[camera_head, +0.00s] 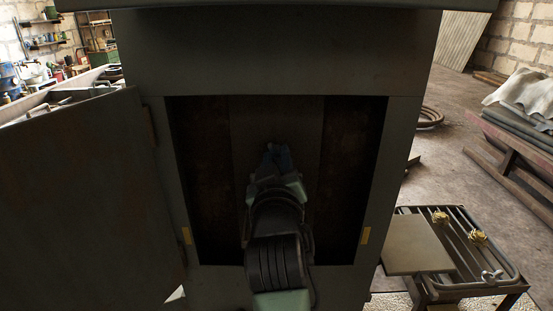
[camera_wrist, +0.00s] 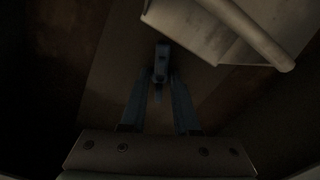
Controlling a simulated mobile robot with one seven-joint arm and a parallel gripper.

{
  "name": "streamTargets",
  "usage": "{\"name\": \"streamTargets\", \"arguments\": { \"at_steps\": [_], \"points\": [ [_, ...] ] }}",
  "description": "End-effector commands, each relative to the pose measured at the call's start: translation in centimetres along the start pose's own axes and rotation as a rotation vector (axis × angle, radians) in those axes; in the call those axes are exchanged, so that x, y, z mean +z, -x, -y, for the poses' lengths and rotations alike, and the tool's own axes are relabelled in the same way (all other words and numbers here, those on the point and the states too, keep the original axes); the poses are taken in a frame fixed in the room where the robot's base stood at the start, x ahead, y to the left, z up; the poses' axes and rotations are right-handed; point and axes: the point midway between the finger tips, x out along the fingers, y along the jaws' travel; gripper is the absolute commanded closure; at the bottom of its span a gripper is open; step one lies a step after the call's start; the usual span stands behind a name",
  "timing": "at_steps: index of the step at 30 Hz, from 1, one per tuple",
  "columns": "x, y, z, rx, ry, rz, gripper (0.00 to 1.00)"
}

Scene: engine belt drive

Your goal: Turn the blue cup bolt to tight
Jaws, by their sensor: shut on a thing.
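My gripper (camera_head: 277,152) reaches into the dark open bay of a grey cabinet. In the wrist view, its two dark blue-grey fingers (camera_wrist: 161,78) converge on a small, dark bluish piece, which I take to be the blue cup bolt (camera_wrist: 161,62). The fingers appear closed on the piece, one on each side. It stands in front of the brown back panel (camera_wrist: 105,80). In the head view my own arm and gripper hide the bolt. The deep shadow hides its markings and how far it is turned.
The cabinet's frame (camera_head: 270,55) surrounds the bay closely. Its door (camera_head: 85,200) stands open at left. In the wrist view a pale part with a round bar (camera_wrist: 250,35) lies close at upper right. A low metal-framed table (camera_head: 415,245) stands at right.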

Motion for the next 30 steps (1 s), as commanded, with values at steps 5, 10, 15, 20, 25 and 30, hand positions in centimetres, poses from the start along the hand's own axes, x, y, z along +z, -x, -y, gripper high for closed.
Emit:
{"name": "streamTargets", "arguments": {
  "at_steps": [5, 10, 15, 20, 25, 30],
  "points": [
    [-0.10, 0.01, 0.10, -0.001, -0.153, -0.002, 1.00],
    [-0.10, 0.00, 0.06, -0.001, -0.272, -0.002, 1.00],
    [-0.11, 0.00, 0.01, 0.000, -0.358, -0.003, 1.00],
    [-0.14, 0.00, 0.04, -0.001, -0.406, -0.003, 1.00],
    [-0.13, 0.00, -0.04, 0.000, -0.431, -0.003, 1.00],
    [-0.13, 0.00, -0.07, 0.001, -0.435, -0.004, 1.00]
  ]
}}
